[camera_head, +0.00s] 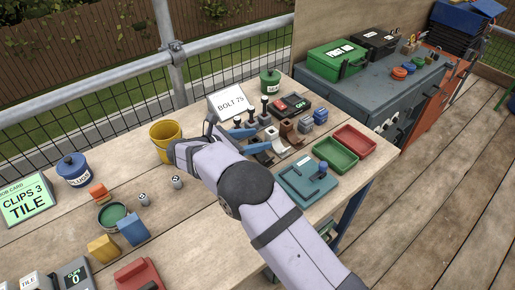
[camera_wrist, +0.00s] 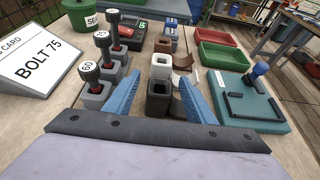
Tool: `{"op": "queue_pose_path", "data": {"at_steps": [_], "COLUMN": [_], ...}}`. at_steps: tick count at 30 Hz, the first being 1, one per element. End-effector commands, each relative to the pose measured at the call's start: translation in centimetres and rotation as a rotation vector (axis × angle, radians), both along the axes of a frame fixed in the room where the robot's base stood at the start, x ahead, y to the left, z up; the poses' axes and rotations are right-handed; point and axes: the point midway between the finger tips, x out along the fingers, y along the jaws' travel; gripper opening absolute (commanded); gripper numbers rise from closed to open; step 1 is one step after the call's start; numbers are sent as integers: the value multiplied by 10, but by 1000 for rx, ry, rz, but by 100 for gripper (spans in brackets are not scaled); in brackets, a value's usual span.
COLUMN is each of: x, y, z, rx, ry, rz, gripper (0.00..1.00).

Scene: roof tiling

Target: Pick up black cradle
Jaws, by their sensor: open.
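The black cradle (camera_wrist: 157,104) is a small dark square block with an open top, seen in the wrist view between my fingers. A pale grey cradle (camera_wrist: 161,66) and a brown one (camera_wrist: 164,46) stand in a row behind it. My gripper (camera_wrist: 160,80) is open, with one blue finger on each side of the black cradle. I cannot tell whether either finger touches it. In the head view my gripper (camera_head: 253,140) is low over the bench among the small blocks, and the black cradle is hard to make out there.
Bolts in grey holders (camera_wrist: 97,92) stand close to the left finger. Curved tile pieces (camera_wrist: 184,62) lie right of the cradles. A teal fixture (camera_wrist: 262,118) with a blue knob, a green tray (camera_wrist: 222,56) and a red tray (camera_wrist: 215,38) are further right.

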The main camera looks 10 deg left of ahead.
Motion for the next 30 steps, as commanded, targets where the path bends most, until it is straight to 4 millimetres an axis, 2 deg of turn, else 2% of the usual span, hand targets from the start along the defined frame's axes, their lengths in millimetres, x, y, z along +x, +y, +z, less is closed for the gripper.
{"op": "queue_pose_path", "data": {"at_steps": [3, 4, 9, 20, 26, 30], "x": [0, 0, 0, 0, 0, 0], "y": [0, 0, 0, 0, 1, 0], "z": [0, 0, 0, 4, 25, 49], "rx": [0, 0, 0, 1, 3, 4], "ry": [0, 0, 0, -1, -3, -4], "rz": [0, 0, 0, 0, 1, -1], "gripper": [50, 45, 5, 4, 4, 4]}}
